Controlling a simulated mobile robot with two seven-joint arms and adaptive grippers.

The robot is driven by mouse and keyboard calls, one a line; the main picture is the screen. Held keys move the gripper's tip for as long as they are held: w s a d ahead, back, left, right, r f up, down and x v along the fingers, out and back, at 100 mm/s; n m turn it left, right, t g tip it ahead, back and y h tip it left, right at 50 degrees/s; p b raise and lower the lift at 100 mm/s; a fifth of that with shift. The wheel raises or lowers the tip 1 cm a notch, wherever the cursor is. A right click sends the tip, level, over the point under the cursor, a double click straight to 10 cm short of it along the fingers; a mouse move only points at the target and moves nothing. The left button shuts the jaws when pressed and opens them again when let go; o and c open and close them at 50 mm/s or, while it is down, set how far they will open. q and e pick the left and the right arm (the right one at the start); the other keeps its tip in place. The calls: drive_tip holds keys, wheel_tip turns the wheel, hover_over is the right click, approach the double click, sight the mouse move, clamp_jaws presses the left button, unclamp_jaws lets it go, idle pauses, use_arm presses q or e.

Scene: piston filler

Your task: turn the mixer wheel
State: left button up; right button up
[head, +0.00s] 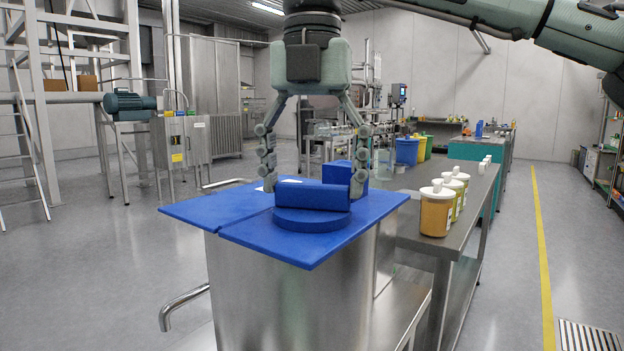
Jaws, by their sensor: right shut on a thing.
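The mixer wheel (311,220) is a blue round disc with a thick blue bar across its top. It sits on the blue lid (187,212) of a steel tank in the middle of the head view. My right gripper (313,184) points straight down over the wheel, its arm coming in from the upper right. Its two fingers stand at the two ends of the bar, and it is shut on the wheel. The finger pads are partly hidden behind the bar. My left gripper is not in view.
A blue block (337,171) stands on the lid just behind the bar. A steel table (476,195) to the right holds several white-lidded jars (437,212). A bent steel pipe (183,306) sticks out at the tank's lower left. Open floor lies left and right.

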drive_tip(key=m+b, duration=0.1)
drive_tip(key=m, duration=0.4)
drive_tip(key=shift+f+m, duration=0.1)
drive_tip(key=shift+m, duration=0.2)
drive_tip(key=m+b, duration=0.1)
drive_tip(key=m, duration=0.2)
drive_tip(key=shift+m, duration=1.2)
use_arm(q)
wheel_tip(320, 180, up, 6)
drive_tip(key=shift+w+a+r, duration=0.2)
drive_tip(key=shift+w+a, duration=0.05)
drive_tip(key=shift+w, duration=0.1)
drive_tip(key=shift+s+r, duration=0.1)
use_arm(e)
drive_tip(key=o, duration=1.2)
drive_tip(key=shift+c, duration=0.2)
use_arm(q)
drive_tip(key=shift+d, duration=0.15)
